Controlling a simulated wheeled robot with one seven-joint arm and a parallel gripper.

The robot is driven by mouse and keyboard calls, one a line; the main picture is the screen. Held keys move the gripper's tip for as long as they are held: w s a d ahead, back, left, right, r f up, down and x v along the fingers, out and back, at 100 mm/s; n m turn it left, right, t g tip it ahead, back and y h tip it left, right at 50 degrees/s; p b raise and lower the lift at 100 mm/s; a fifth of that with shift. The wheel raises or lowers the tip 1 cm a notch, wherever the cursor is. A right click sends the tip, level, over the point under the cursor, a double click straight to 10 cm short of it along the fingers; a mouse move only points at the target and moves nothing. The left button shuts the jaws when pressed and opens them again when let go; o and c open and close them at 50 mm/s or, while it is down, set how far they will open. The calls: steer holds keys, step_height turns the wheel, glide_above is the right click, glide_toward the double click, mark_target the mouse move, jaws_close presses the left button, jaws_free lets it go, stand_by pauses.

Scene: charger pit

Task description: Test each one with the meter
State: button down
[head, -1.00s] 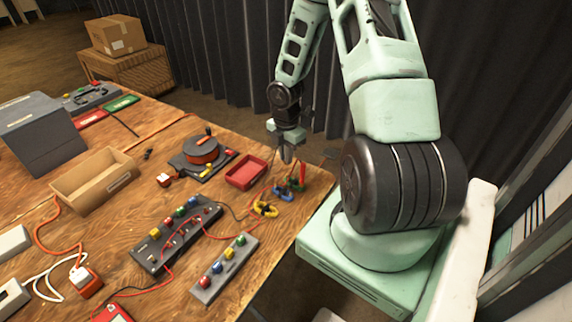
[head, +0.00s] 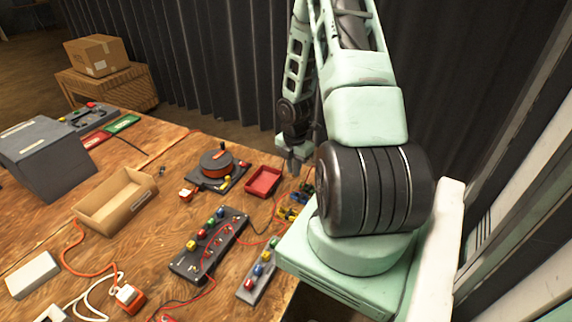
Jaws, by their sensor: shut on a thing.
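My gripper (head: 293,163) points down over the table's right end, just beyond the red tray (head: 263,181). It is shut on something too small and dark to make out. Yellow and blue clips (head: 288,213) lie on the table nearer than the gripper, partly hidden by my arm. A dark board (head: 205,247) carries coloured posts and red leads. A smaller grey strip (head: 257,271) with coloured posts lies to its right. A red-edged device (head: 166,318), possibly the meter, is cut off at the bottom edge, so its display cannot be read.
A dark unit with an orange disc (head: 215,164) stands left of the red tray. An open cardboard tray (head: 115,202) and a grey box (head: 48,155) stand at left. Orange and white cables cross the front left.

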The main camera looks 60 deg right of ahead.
step_height(320, 180, down, 5)
steer(key=b, duration=0.4)
steer(key=shift+b, duration=0.4)
steer(key=shift+f, duration=0.45)
steer(key=shift+p, duration=0.7)
stand_by(0.8)
steer(key=shift+f, duration=0.9)
stand_by(2.0)
steer(key=c, duration=1)
jaws_free()
steer(key=shift+r, duration=0.15)
steer(key=shift+r+p, duration=3.65)
